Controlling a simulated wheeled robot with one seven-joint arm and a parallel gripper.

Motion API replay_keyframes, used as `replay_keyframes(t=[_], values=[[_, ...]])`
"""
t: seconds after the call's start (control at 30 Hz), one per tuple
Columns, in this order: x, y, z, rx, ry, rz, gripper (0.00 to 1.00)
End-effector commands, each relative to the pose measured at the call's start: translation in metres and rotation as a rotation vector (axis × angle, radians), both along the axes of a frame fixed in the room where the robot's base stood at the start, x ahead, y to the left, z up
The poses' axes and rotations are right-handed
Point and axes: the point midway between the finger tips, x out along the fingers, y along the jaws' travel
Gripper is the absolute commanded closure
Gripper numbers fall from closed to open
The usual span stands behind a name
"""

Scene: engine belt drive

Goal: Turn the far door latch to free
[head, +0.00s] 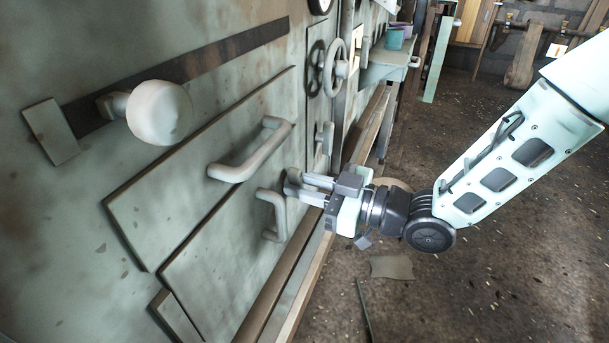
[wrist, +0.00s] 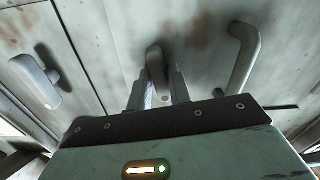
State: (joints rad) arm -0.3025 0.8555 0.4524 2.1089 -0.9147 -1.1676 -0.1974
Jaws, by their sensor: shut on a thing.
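The far door latch shows in the wrist view as a short, rounded grey lever (wrist: 154,58) on the pale green metal panel, standing roughly upright in the picture. My gripper (wrist: 158,88) has one finger on each side of it and is shut on it. In the head view my gripper (head: 305,185) reaches in from the right, its fingers against the panel just beyond an upright grey handle (head: 278,215). There the fingers mostly hide the latch, so its angle is hard to tell.
A curved handle (wrist: 246,50) is close on the right in the wrist view, and another grey lever (wrist: 38,80) is on the left, past a seam. The head view shows a horizontal handle (head: 250,155), a round knob (head: 160,112) and a handwheel (head: 335,68). The floor (head: 450,290) is mostly open.

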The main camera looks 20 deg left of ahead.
Motion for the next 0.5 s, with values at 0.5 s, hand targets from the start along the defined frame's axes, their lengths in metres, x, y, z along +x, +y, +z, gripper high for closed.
replay_keyframes(t=[0.5], values=[[0.0003, -0.0004, -0.0012, 0.010, 0.165, -0.001, 1.00]])
